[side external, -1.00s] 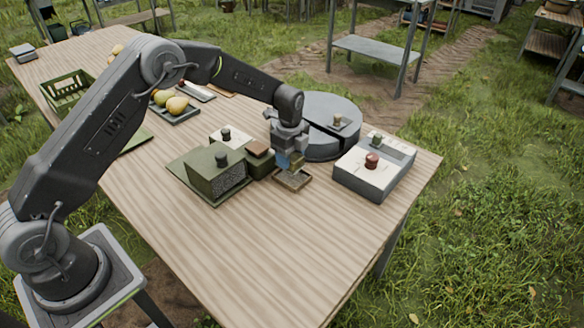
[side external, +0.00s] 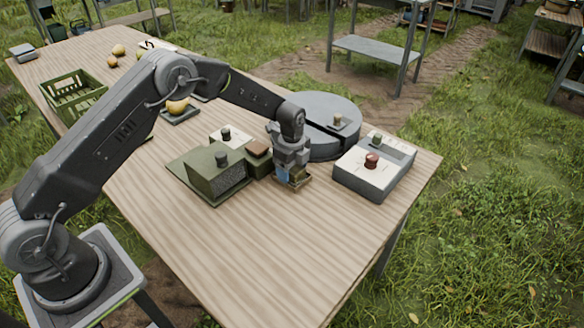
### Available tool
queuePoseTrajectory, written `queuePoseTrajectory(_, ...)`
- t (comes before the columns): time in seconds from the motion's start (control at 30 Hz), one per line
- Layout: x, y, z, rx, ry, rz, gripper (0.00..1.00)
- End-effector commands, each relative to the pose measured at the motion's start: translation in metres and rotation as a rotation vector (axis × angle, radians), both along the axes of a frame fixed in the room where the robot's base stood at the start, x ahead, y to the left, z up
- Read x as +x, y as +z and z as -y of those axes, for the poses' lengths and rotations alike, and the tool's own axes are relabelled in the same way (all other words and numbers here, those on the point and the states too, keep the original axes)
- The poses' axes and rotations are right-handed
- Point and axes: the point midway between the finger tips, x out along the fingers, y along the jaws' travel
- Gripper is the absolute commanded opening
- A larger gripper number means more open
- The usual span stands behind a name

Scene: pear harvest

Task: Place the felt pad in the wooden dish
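My gripper (side external: 291,175) points straight down, low over the small wooden dish (side external: 301,185) in the middle of the table's right part. The gripper covers most of the dish, and only part of its brown rim shows. A small blue patch shows at the left side of the fingertips. I cannot tell whether this is the felt pad or part of a finger. The felt pad cannot be made out clearly anywhere else. The finger gap is too small and too covered to read.
A green box with a dark knob (side external: 217,178) stands close left of the gripper. A grey box with a red knob (side external: 371,170) stands to the right, and a round grey disc unit (side external: 317,108) behind. The striped tabletop (side external: 270,250) in front is clear.

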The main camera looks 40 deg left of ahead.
Motion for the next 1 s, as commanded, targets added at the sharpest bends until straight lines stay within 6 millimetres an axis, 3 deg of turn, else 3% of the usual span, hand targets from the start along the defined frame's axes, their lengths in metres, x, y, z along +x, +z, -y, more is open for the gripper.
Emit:
queuePoseTrajectory(0.1, 0.000, 0.000, 0.000, 0.000, 0.000, 0.000, 0.78)
queuePoseTrajectory(0.43, 0.000, 0.008, 0.000, 0.000, 0.000, 0.001, 0.78)
queuePoseTrajectory(1.0, 0.000, 0.111, 0.000, 0.000, 0.000, 0.001, 0.78)
